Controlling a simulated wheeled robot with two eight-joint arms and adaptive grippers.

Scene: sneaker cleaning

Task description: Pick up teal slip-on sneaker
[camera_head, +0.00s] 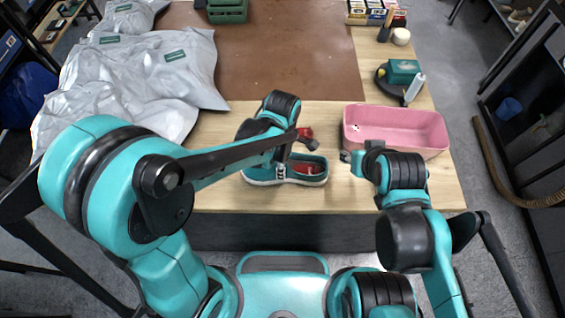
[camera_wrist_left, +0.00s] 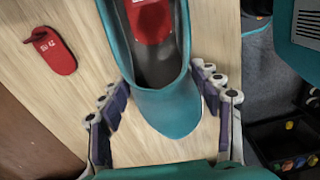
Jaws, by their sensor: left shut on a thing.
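The teal slip-on sneaker (camera_head: 309,178) stands on the wooden table, with a pale sole and a red patch inside. In the left wrist view its rounded teal end (camera_wrist_left: 170,108) points toward my palm. My left gripper (camera_wrist_left: 163,82) has its finger pads on both sides of that end and is shut on the sneaker. In the head view my left gripper (camera_head: 281,172) is at the sneaker's left part, which the arm partly hides. My right gripper (camera_head: 352,158) is right of the sneaker, in front of the pink basin; its finger opening is unclear.
The pink basin (camera_head: 415,134) stands right of the sneaker. A flat red piece (camera_wrist_left: 57,52) lies on the table beside it. Grey plastic bags (camera_head: 140,75) lie at left. A teal-topped brush-like item, a bottle (camera_head: 414,88) and boxes stand at back right. The brown mat (camera_head: 285,55) is mostly clear.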

